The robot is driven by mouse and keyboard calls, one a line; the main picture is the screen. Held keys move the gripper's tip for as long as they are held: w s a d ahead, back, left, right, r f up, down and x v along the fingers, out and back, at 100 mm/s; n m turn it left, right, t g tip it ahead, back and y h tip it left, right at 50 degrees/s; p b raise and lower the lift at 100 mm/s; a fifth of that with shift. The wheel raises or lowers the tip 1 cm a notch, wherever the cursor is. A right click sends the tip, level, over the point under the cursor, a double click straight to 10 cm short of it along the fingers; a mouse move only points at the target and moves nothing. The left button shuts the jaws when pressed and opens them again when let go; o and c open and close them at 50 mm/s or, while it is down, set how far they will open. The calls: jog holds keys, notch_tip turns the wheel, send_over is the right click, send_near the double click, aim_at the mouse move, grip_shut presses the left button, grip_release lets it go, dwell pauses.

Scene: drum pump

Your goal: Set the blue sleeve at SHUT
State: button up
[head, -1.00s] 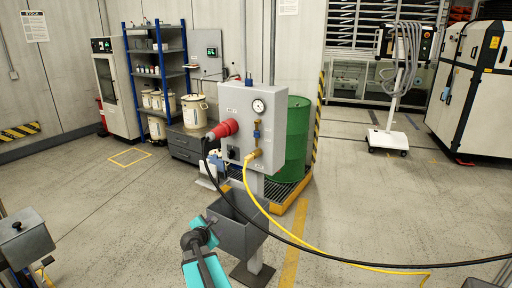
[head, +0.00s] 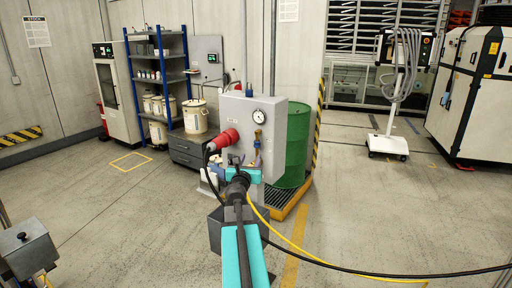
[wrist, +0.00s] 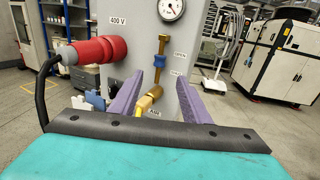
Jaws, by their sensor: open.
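The blue sleeve (head: 258,133) sits on the upright brass pipe (head: 258,117) on the front of the grey panel box. In the wrist view the sleeve (wrist: 158,76) shows ahead of and between my fingertips, below the bare brass pipe (wrist: 163,45). Small labels stand right of the pipe, with OPEN (wrist: 180,54) above SHUT (wrist: 176,72); they are hard to read. My gripper (wrist: 160,84) is open and empty, its purple fingers pointing at the panel. In the head view my gripper (head: 243,163) covers the panel's lower part. I cannot tell the sleeve's exact setting.
A red plug (wrist: 95,50) with a black cable stands out left of the pipe. A brass hose fitting (wrist: 150,100) is low between my fingers, and a yellow hose (head: 300,252) trails right. A gauge (head: 259,117) is above; a green drum (head: 297,145) stands behind.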

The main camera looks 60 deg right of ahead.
aim_at(257, 145)
jog(key=shift+w+d, duration=0.1)
jog(key=shift+d, duration=0.05)
jog(key=shift+p+x, duration=1.25)
jog(key=shift+x, duration=5.5)
grip_shut()
